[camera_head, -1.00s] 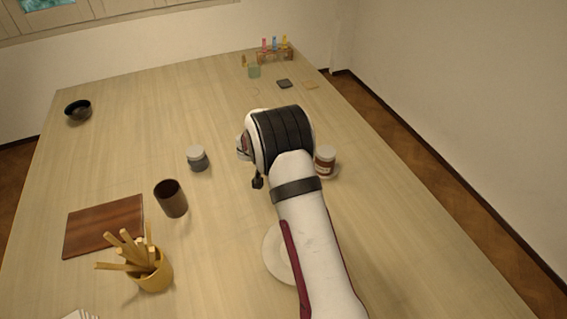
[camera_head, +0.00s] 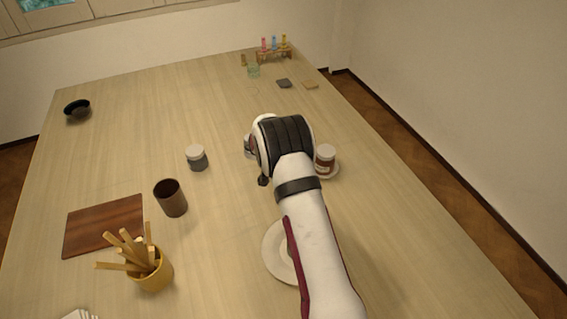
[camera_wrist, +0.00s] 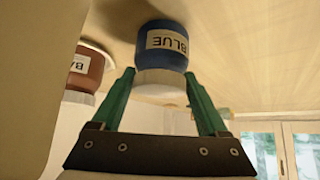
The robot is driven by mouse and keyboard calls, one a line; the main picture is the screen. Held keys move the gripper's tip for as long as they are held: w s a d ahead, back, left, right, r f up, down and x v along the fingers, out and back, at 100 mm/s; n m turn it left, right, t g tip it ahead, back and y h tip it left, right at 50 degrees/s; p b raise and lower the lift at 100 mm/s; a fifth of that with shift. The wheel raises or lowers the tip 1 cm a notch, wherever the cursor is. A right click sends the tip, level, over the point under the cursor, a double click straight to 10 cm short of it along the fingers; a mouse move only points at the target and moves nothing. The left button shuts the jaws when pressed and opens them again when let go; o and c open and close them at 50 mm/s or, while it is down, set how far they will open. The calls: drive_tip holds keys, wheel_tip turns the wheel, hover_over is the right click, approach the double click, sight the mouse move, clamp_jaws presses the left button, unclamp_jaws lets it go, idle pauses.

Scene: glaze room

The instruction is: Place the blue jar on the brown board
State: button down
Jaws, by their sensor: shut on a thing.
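The blue jar (camera_wrist: 168,42), with a white lid and a label reading BLUE, shows in the wrist view, where the picture is upside down. My gripper (camera_wrist: 160,78) has its two green fingers shut on the jar around its lid end. The jar's base is close to the table, with a shadow beside it; I cannot tell whether it touches. In the head view my own arm hides the gripper and the blue jar. The brown board (camera_head: 104,226) lies flat and bare at the left front of the table, well away from my arm.
A dark brown cup (camera_head: 171,198), a grey jar (camera_head: 197,158) and a yellow pot of sticks (camera_head: 150,272) stand near the board. A red-brown jar (camera_head: 325,160) is close right of my arm. A pale plate (camera_head: 274,257) lies under my arm. A black bowl (camera_head: 77,112) stands far left.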

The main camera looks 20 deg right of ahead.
drive_tip(key=shift+r, duration=0.55)
wheel_tip(320, 180, up, 3)
drive_tip(key=s+d+r, duration=0.7)
drive_tip(key=s+d, duration=0.1)
drive_tip(key=w+a+n+t+y, duration=0.1)
drive_tip(key=w+a+n+y, duration=0.3)
drive_tip(key=a, duration=0.9)
drive_tip(key=n+t+y, duration=0.1)
drive_tip(key=n+y, duration=0.3)
drive_tip(key=n, duration=0.4)
hover_over(102, 242)
wheel_tip(102, 242, down, 10)
drive_tip(key=shift+r, duration=0.2)
